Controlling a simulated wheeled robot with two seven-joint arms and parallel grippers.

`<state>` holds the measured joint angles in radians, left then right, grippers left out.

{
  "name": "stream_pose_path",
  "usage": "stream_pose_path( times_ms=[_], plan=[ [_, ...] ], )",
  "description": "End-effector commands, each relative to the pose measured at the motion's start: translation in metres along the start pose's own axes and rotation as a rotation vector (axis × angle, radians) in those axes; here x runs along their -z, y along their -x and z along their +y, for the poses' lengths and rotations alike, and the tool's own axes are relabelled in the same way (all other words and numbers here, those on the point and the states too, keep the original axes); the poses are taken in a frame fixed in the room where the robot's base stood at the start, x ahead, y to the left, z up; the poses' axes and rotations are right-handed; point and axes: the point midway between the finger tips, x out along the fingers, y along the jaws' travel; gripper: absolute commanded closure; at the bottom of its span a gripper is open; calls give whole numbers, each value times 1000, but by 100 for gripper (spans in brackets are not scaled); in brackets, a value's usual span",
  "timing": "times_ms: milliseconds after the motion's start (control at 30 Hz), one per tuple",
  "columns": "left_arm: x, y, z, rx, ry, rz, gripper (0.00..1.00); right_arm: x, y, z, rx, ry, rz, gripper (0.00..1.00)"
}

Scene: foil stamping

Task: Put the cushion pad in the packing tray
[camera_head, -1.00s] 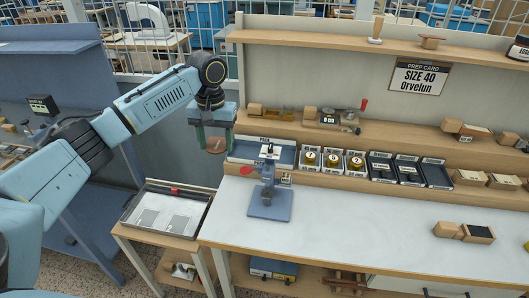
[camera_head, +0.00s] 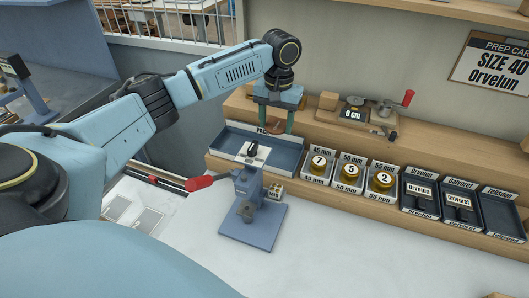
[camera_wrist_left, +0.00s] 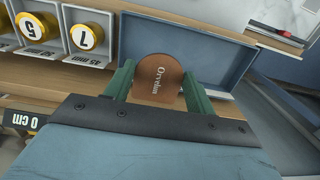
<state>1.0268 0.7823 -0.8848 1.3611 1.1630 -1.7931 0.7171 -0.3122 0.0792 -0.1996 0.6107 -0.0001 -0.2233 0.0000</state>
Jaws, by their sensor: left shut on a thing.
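The cushion pad (camera_wrist_left: 158,80) is a brown, rounded piece with "Orvelun" marked on it, held between the green fingers of my left gripper in the left wrist view. In the head view my left gripper (camera_head: 277,121) is above the back of the packing tray, and the pad is hard to make out there. The packing tray (camera_head: 231,141) is a shallow blue-grey tray, partly hidden behind the press. It also shows in the left wrist view (camera_wrist_left: 195,45), beyond the pad, and looks empty where visible. My right gripper is not in view.
A blue press (camera_head: 245,195) with a red handle (camera_head: 203,182) stands close in front of the tray. Numbered brass weights (camera_head: 350,170) in bins and labelled trays (camera_head: 420,192) line the bench to the right. A shelf (camera_head: 325,128) runs behind.

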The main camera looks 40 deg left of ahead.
Motion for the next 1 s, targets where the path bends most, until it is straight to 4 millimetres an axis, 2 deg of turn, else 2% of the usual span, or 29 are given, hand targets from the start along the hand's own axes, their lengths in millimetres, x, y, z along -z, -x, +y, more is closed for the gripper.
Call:
stream_pose_path(
  times_ms=[233, 433, 633, 767, 1000],
  plan=[
    [1, -40, 0, 1, 1, -3, 69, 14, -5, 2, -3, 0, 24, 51],
    [2, -60, 1, 1, 0, -2, 69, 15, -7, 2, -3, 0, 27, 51],
    [4, -93, 0, 1, 0, -2, 69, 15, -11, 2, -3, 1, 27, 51],
    [4, -101, 1, 1, -1, 0, 69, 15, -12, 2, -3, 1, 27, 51],
    [4, -101, 1, 1, -1, 0, 69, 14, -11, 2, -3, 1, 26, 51]
  ],
)
